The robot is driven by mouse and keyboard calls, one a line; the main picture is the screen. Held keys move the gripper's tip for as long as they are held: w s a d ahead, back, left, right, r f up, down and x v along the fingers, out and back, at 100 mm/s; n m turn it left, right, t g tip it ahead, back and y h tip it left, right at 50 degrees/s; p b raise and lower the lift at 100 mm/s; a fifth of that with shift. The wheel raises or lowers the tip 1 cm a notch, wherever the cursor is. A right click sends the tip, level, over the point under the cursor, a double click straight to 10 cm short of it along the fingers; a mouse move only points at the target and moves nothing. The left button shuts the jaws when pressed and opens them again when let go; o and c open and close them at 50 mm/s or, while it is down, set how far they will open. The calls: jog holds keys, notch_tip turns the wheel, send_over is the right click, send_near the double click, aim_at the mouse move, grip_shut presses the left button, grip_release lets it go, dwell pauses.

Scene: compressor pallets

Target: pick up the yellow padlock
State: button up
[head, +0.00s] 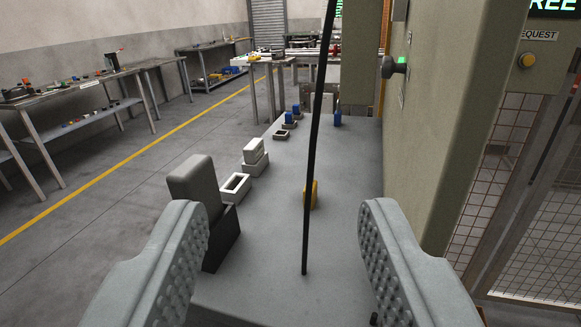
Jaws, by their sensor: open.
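A small yellow object (311,194), likely the padlock, stands on the grey tabletop (270,250) a little right of the middle of the head view. A thin black upright rod or cable (309,150) passes in front of it and hides part of it. My gripper (285,235) is open, with its two grey studded fingers wide apart at the lower left and lower right. Nothing is between the fingertips that I can see held. The yellow object lies beyond the fingers, roughly between them and apart from both.
A dark grey block-like object (212,205) stands close by the left finger. White boxes (255,157) and blue items (337,118) stand farther along the table. A large beige cabinet wall (440,110) borders the right side. Benches (80,88) line the left wall.

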aim_at(309, 181)
jog(key=w+a+f+m+h, duration=0.2)
jog(key=w+f+m+h, duration=0.1)
jog(key=w, duration=1.2)
jog(key=w+a+f+m+g+h, duration=0.1)
jog(key=w+a+f+g+h, duration=0.2)
jog(key=f, duration=0.4)
jog(key=w+f+m+g+h, duration=0.1)
jog(key=w+f+g, duration=0.2)
jog(key=w+f, duration=0.3)
jog(key=shift+y, duration=0.3)
jog(key=x, duration=1.7)
jog(key=shift+d, duration=0.1)
jog(key=shift+r, duration=0.1)
grip_shut()
notch_tip(309, 181, up, 18)
